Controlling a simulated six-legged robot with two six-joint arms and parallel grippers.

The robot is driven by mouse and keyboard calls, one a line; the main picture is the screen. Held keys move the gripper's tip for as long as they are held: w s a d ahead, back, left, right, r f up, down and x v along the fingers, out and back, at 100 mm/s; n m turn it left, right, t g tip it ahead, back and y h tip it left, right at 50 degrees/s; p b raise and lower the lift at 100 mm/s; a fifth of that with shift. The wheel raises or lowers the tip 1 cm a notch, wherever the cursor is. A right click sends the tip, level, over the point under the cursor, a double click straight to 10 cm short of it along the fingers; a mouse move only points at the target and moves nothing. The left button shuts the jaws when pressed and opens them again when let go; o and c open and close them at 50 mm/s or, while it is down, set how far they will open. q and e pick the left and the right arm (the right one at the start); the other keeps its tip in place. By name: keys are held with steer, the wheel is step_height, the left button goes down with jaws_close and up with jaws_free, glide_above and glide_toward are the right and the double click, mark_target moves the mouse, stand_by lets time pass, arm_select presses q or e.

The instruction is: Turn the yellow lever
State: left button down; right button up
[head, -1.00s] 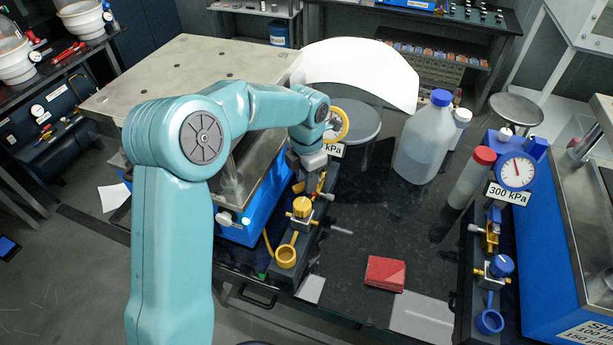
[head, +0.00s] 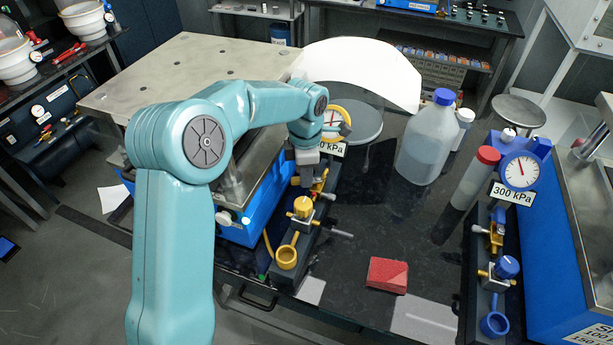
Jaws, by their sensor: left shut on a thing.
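My left gripper (head: 308,177) comes down over the black valve strip (head: 307,231) beside the blue machine. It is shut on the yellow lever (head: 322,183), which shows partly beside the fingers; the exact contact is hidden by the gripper. Below it on the same strip are a yellow knob (head: 303,206) and a yellow ring-shaped cup (head: 286,256). A yellow-rimmed gauge (head: 335,121) stands behind my wrist, and its kPa label is partly covered. My right gripper is not in view.
A similar strip with a blue knob (head: 507,266) and a blue-rimmed gauge (head: 520,171) marked 300 kPa stands at the right. A large bottle (head: 428,146) and a red-capped tube (head: 472,180) stand between. A red block (head: 388,274) lies on the dark bench (head: 385,225), which is mostly clear.

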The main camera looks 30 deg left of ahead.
arm_select(q)
steer(key=m, duration=0.1)
steer(key=w+m, duration=0.1)
steer(key=m, duration=0.3)
steer(key=shift+w+a, duration=0.15)
steer(key=shift+a, duration=0.2)
steer(key=shift+m, duration=0.3)
steer(key=c, duration=1)
jaws_free()
step_height(320, 180, up, 16)
steer(key=shift+r, duration=0.2)
